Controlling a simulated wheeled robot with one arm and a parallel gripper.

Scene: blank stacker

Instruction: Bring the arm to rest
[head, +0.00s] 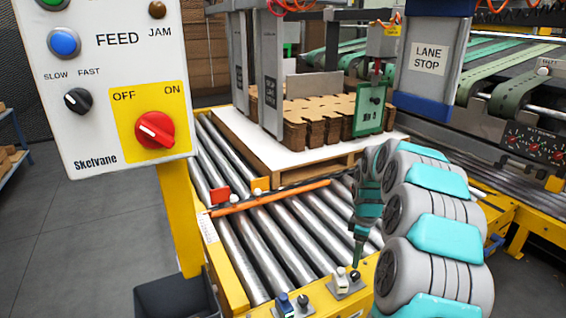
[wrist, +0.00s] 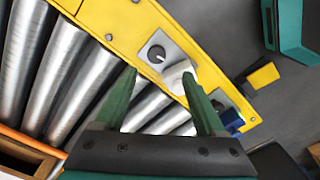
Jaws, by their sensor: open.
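My gripper (head: 358,258) hangs pointing down at the end of my arm, just above the yellow rail (head: 327,303) of the roller conveyor. In the wrist view my gripper (wrist: 160,76) shows two green fingers spread apart, with nothing held between them. A white switch (wrist: 178,76) appears between the fingertips, with a black knob (wrist: 156,53) beside it on a grey plate. The same white switch shows in the head view (head: 341,279), close below the gripper. Whether a finger touches it, I cannot tell.
A blue switch (head: 284,302) sits farther left on the rail. A control panel (head: 115,75) with a red knob (head: 154,130) stands at left. Stacked cardboard blanks (head: 310,120) lie on a pallet beyond the rollers (head: 260,240). A lane-stop post (head: 428,62) stands behind my arm.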

